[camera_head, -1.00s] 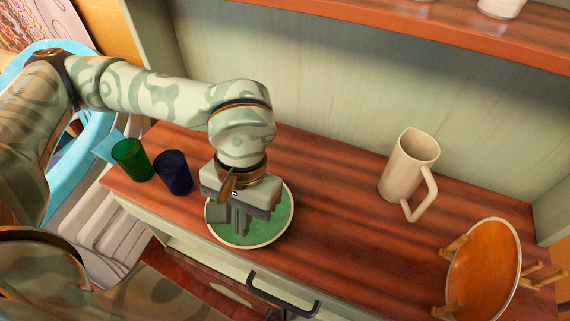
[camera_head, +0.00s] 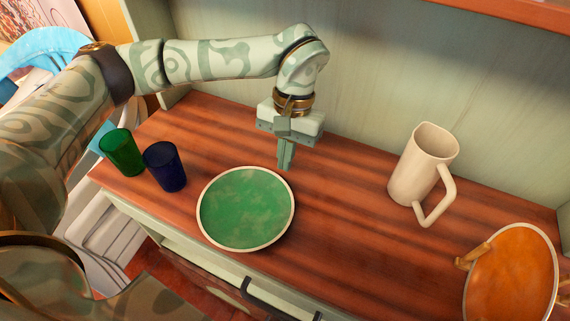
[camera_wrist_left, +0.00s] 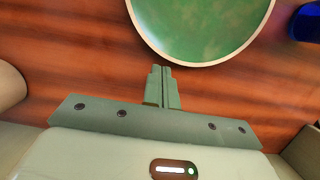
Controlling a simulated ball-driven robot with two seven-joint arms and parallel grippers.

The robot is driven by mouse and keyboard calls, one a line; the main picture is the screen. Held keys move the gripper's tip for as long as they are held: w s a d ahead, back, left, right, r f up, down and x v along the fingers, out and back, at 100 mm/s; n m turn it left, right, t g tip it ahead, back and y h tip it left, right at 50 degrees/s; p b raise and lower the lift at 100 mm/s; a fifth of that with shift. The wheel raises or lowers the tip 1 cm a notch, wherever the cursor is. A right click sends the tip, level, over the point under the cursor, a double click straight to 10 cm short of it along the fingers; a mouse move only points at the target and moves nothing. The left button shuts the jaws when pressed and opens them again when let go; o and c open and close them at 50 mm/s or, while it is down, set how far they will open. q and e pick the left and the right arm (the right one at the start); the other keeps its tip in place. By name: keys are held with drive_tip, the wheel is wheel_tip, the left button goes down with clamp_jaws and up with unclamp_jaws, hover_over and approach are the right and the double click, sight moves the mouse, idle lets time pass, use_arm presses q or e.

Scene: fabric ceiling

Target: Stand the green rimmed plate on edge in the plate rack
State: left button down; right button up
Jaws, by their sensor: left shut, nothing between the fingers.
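The green rimmed plate (camera_head: 245,208) lies flat on the wooden counter near its front edge; part of it shows at the top of the left wrist view (camera_wrist_left: 200,25). My left gripper (camera_head: 286,165) is shut and empty, pointing down just behind the plate and apart from it; its closed fingers also show in the left wrist view (camera_wrist_left: 162,72). The plate rack (camera_head: 472,256) is at the lower right, with its wooden pegs partly showing. An orange plate (camera_head: 512,280) stands tilted in it and hides much of it. My right gripper is not in view.
A green cup (camera_head: 121,153) and a dark blue cup (camera_head: 166,167) stand left of the plate. A cream pitcher (camera_head: 418,165) stands between the plate and the rack, farther back. The counter (camera_head: 345,225) is clear between plate and rack. A back wall rises behind.

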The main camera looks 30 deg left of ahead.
sight(268, 201)
use_arm(q)
drive_tip(key=shift+f, duration=0.7)
drive_tip(key=shift+s+r, duration=0.2)
drive_tip(key=shift+s, duration=0.35)
drive_tip(key=s+p, duration=0.2)
drive_tip(key=s, duration=0.1)
drive_tip(key=s+p, duration=0.1)
drive_tip(key=s, duration=0.1)
drive_tip(key=shift+s+d+r+p, duration=0.15)
drive_tip(key=shift+r+p, duration=0.2)
drive_tip(key=shift+p, duration=0.05)
drive_tip(key=shift+s+f, duration=0.2)
drive_tip(key=shift+s, duration=0.05)
drive_tip(key=shift+w+f, duration=0.15)
drive_tip(key=shift+f, duration=0.05)
drive_tip(key=shift+r, duration=0.1)
